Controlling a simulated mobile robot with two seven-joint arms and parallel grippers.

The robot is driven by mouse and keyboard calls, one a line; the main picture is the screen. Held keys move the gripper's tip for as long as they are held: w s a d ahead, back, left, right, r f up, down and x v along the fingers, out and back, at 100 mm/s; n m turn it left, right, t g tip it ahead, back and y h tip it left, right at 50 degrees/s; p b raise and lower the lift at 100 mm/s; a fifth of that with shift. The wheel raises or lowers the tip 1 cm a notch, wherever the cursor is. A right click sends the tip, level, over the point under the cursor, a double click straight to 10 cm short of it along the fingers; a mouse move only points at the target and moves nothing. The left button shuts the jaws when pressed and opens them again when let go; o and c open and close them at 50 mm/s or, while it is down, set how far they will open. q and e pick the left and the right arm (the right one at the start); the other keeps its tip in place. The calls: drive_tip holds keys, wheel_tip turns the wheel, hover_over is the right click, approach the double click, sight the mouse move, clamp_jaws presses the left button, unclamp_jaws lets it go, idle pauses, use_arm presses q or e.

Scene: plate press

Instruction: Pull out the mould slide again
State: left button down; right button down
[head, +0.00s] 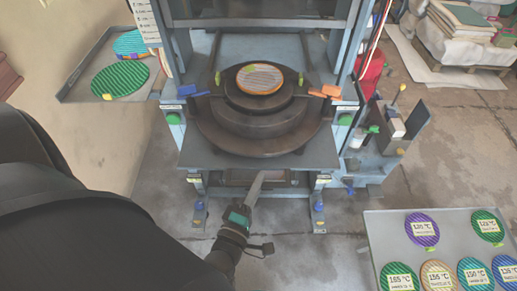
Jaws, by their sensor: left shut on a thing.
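The mould slide (205,155) is a flat dark plate at the front of the press, with a stepped round mould (262,122) on it. A round orange-rimmed striped disc (260,79) lies on top of the mould. My left gripper (240,212) is below the slide's front edge, shut on a pale bar (257,185). The bar runs up towards the slide's underside; I cannot tell how it joins the slide. My dark left arm fills the lower left. My right gripper is out of view.
The blue-grey press frame (172,50) stands behind the slide. A tray (78,88) with green and blue discs is at the left. A grey table (377,232) with labelled discs is at the lower right. A red bucket (371,72) stands behind the press's right side.

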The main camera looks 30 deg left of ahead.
use_arm(q)
drive_tip(key=shift+s+d, duration=0.35)
drive_tip(key=shift+s, duration=0.3)
drive_tip(key=c, duration=1.1)
unclamp_jaws()
